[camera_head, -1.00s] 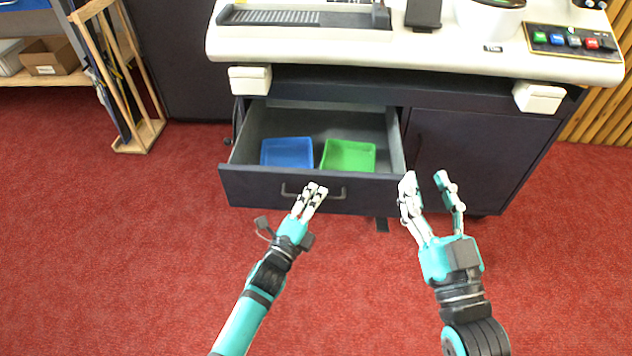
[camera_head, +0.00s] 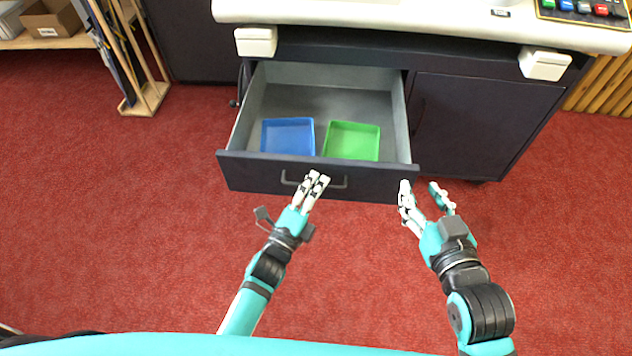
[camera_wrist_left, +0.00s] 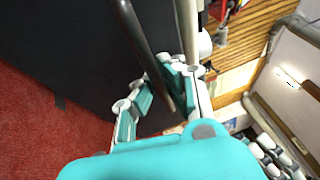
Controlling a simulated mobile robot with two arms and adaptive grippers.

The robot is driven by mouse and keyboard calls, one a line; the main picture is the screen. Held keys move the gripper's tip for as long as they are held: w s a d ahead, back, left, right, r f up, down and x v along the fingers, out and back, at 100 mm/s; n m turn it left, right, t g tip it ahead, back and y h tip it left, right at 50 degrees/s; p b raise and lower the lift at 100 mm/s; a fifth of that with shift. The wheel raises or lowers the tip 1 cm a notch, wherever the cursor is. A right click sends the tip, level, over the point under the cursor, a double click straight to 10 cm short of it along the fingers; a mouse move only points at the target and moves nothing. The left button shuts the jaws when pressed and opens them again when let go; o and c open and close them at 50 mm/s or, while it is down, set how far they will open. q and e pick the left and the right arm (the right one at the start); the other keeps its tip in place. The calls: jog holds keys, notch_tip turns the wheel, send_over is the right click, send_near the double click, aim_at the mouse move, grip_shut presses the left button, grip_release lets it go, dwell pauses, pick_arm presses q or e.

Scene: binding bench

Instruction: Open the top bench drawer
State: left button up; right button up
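The top bench drawer (camera_head: 262,172) is pulled well out from the dark bench, showing its grey inside. A blue tray (camera_head: 288,136) and a green tray (camera_head: 352,141) lie in it. My left gripper (camera_head: 317,178) is at the drawer's front, closed around the bar handle (camera_head: 338,184). In the left wrist view, the dark handle bar (camera_wrist_left: 136,32) passes between the fingers of the left gripper (camera_wrist_left: 165,80). Part of the handle is hidden by the fingers in the head view. My right gripper (camera_head: 420,186) is open and empty near the drawer's right front corner.
A cupboard door (camera_head: 480,125) is closed right of the drawer. The pale benchtop (camera_head: 400,14) overhangs above. A wooden rack (camera_head: 145,98) stands on the red carpet (camera_head: 120,230) at the left. The carpet before the drawer is clear.

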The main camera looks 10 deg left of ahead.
pick_arm(q)
jog(key=o, duration=0.3)
jog(key=shift+f, duration=0.1)
jog(key=shift+o, duration=0.2)
jog(key=v, duration=1.2)
